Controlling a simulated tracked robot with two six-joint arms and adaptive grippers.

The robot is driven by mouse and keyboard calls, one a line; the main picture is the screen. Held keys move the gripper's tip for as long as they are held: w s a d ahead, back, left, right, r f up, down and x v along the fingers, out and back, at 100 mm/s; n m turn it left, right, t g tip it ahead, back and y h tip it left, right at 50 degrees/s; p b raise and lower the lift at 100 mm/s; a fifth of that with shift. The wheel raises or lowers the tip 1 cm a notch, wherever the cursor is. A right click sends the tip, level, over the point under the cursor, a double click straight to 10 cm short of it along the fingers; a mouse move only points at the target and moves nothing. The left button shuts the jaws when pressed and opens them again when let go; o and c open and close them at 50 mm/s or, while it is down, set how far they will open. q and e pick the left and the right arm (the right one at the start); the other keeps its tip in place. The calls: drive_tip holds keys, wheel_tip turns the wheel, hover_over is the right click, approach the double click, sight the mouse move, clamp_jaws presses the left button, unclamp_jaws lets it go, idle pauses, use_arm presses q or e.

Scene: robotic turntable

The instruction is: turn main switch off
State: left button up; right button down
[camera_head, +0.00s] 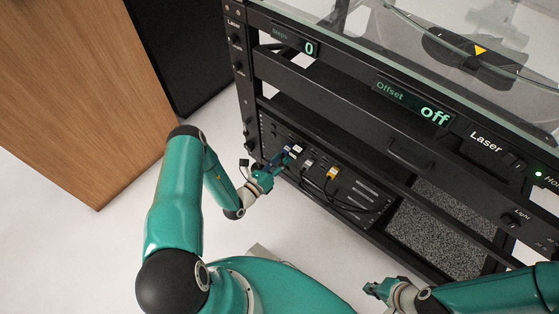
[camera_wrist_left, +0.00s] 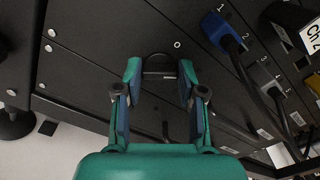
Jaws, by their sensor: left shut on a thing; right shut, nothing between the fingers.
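The main switch (camera_wrist_left: 159,66) looks like a small dark rounded piece on the black panel in the left wrist view, with a white "O" mark above it. My left gripper (camera_wrist_left: 160,78) has its fingertips closed on either side of it, at the panel. In the head view my left gripper (camera_head: 276,164) reaches the left part of the lower panel and hides the switch there. My right gripper (camera_head: 372,289) is shut and empty, low in front of the rack, away from the panel.
Plugs, including a blue one (camera_wrist_left: 224,30) and a yellow one (camera_head: 333,173), with cables sit right of my left gripper. Above are black bars and displays reading "0" (camera_head: 309,48) and "off" (camera_head: 435,115). A wooden cabinet (camera_head: 75,90) stands left, with white floor between.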

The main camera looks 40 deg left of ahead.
use_arm(q)
drive_tip(key=n, duration=0.5)
drive_tip(key=shift+a+f+n+b, duration=0.15)
drive_tip(key=shift+a+n+b, duration=0.05)
drive_tip(key=shift+n+b, duration=0.15)
drive_tip(key=n, duration=0.5)
drive_tip(key=shift+f+n+b, duration=0.1)
drive_tip(key=shift+n+b, duration=0.15)
drive_tip(key=shift+b, duration=0.1)
drive_tip(key=o, duration=1.1)
drive_tip(key=shift+o, duration=0.2)
drive_tip(key=shift+s, duration=0.1)
drive_tip(key=s, duration=1.1)
drive_tip(key=shift+s+a, duration=0.4)
drive_tip(key=shift+a, duration=0.05)
